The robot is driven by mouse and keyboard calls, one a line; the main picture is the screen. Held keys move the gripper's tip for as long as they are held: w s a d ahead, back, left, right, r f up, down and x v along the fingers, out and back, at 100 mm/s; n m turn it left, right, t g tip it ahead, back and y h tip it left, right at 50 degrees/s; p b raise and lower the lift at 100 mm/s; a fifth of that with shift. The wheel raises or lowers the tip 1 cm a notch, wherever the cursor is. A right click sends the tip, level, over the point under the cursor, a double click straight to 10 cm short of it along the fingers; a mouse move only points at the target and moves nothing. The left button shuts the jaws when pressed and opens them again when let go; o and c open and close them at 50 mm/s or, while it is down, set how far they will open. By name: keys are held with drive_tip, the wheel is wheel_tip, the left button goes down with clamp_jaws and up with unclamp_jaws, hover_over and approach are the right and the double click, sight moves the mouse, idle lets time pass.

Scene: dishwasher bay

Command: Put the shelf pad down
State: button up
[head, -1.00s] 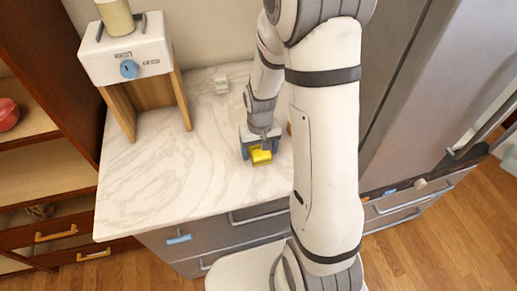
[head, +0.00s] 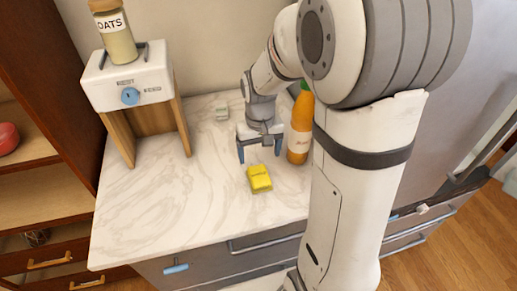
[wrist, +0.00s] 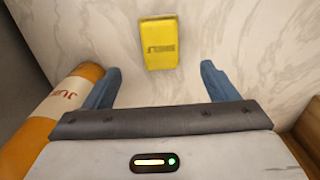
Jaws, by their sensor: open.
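The shelf pad is a small yellow block (head: 260,179) lying on the marble counter. In the wrist view the yellow pad (wrist: 160,42) shows dark lettering that reads like "SHELF" and lies beyond the fingertips, between their lines. My gripper (head: 260,158) is open, with its blue fingers apart and nothing between them. In the head view it is above and behind the pad, clear of it. The wrist view shows both blue fingers of my gripper (wrist: 160,80) spread wide.
An orange juice bottle (head: 299,130) stands close to the right of my gripper; it shows beside a finger in the wrist view (wrist: 55,115). A white dispenser with an oats jar (head: 116,40) stands at the left back. The left counter (head: 150,205) is clear.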

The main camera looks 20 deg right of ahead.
drive_tip(key=s+r+t, duration=0.3)
drive_tip(key=s+r, duration=0.7)
drive_tip(key=s, duration=0.4)
drive_tip(key=shift+s+a+r, duration=0.15)
drive_tip(key=shift+s+r, duration=0.15)
